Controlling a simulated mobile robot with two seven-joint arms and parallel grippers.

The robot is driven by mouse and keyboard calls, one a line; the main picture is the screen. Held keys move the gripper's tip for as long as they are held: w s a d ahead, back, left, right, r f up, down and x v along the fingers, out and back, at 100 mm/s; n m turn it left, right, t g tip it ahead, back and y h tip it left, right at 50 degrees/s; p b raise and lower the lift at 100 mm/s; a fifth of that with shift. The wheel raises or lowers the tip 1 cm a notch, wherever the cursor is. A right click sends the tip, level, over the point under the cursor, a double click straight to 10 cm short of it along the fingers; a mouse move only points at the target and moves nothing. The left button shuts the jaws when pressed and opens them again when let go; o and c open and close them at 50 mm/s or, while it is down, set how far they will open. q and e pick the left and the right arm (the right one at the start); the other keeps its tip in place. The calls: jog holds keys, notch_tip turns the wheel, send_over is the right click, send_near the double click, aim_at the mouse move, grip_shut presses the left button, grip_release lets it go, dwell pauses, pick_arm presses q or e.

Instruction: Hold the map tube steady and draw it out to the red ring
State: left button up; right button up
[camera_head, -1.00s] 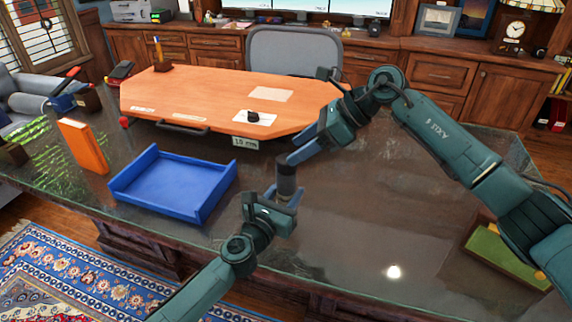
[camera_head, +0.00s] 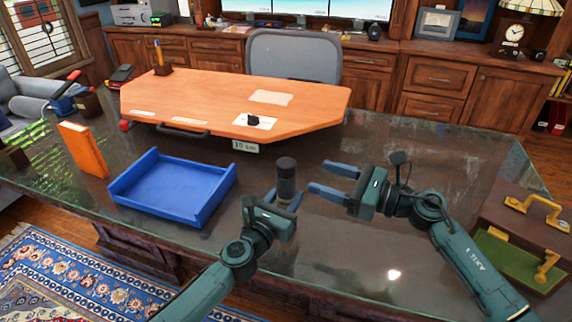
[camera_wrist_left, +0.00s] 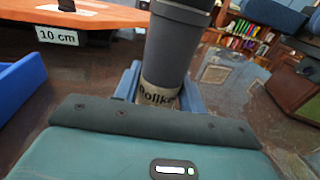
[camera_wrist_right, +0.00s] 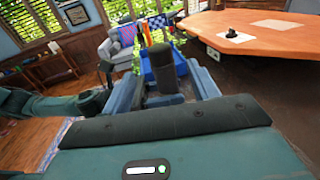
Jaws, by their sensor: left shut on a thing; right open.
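The map tube (camera_head: 286,172) is a dark grey cylinder standing upright on the glossy desk. My left gripper (camera_head: 284,201) is shut on its lower part. In the left wrist view the tube (camera_wrist_left: 172,50) rises between the blue-grey fingers, above a pale lettered band (camera_wrist_left: 158,94). My right gripper (camera_head: 319,177) is open and empty just right of the tube, its fingers pointing left at it. A gap shows between its fingertips and the tube. In the right wrist view the tube (camera_wrist_right: 166,82) appears between the open fingers. I see no red ring on the visible surface.
A blue tray (camera_head: 172,190) lies left of the tube. An orange book (camera_head: 83,149) stands farther left. A raised wooden board (camera_head: 215,100) with a "10 cm" label (camera_head: 246,147) is behind. A brown case (camera_head: 525,230) sits at the right. The desk's right middle is clear.

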aim_at(295, 168)
jog(key=x, duration=1)
jog(key=shift+s, duration=0.1)
jog(key=shift+d, duration=0.1)
grip_shut()
